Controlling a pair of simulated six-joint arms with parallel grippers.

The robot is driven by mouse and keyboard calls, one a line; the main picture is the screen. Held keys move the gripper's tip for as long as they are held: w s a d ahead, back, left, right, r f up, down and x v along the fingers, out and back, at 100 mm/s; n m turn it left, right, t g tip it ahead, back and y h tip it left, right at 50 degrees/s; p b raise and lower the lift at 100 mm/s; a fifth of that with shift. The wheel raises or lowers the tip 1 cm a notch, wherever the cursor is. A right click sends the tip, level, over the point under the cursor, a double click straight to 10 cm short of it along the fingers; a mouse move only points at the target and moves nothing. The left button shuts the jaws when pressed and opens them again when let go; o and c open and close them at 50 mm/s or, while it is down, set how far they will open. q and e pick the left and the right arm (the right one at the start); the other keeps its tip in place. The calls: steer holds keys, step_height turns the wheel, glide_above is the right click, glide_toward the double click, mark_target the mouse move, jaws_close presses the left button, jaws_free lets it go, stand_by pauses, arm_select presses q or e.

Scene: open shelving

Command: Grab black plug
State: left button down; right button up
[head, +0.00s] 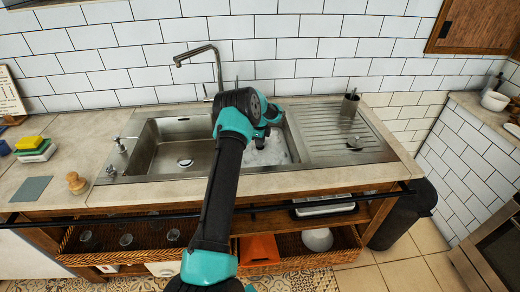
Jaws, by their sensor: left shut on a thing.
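My left gripper (267,124) is over the right basin of the steel sink (155,150). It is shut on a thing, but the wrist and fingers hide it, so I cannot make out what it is. Below it, clear glassy or foamy stuff (270,152) shows in the basin. I cannot clearly pick out a black plug. A small dark round piece (355,143) lies on the ribbed drainboard, right of the gripper; it is too small to identify. The left basin is empty apart from its drain (184,162). My right gripper is out of view.
A tall tap (217,70) rises behind the sink. A metal cup (350,104) stands on the drainboard. Sponges (33,147), a grey cloth (31,189) and a wooden knob-topped brush (76,182) lie on the left counter. A dark rail (330,206) crosses the front above wicker baskets.

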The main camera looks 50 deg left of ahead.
arm_select(q)
step_height(320, 180, up, 4)
steer(key=shift+f, duration=0.25)
stand_by(0.5)
